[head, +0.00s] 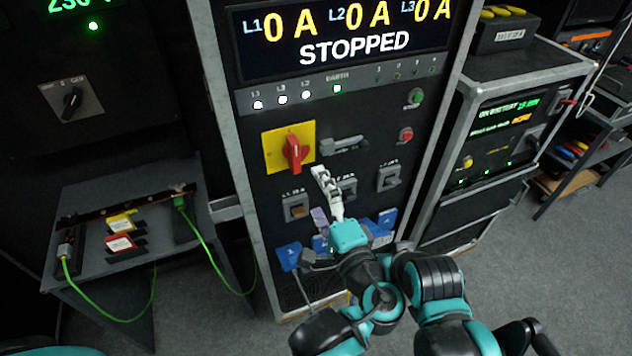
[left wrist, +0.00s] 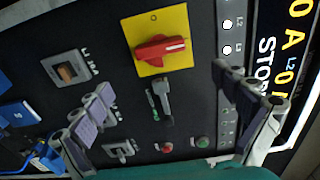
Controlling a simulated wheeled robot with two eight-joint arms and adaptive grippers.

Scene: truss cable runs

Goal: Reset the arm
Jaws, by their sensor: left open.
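My left gripper (head: 322,196) is open in front of the distribution panel (head: 262,215), low and below the red rotary handle (head: 293,152) on its yellow plate. In the left wrist view the two fingers (left wrist: 168,88) are spread apart with nothing between them. The red handle (left wrist: 160,48) and a grey lever (left wrist: 160,98) show beyond the fingers. The grey lever also shows in the head view (head: 345,145), right of the red handle. I cannot tell whether a finger touches the panel. My right gripper is not in view.
Breaker switches (head: 390,177) sit below the lever, with blue connectors (head: 288,256) lower down. The display (head: 350,35) reads STOPPED and 0 A. A side table (head: 75,200) with green cables stands left. A battery cabinet (head: 500,125) stands right. Grey floor (head: 560,260) is clear at lower right.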

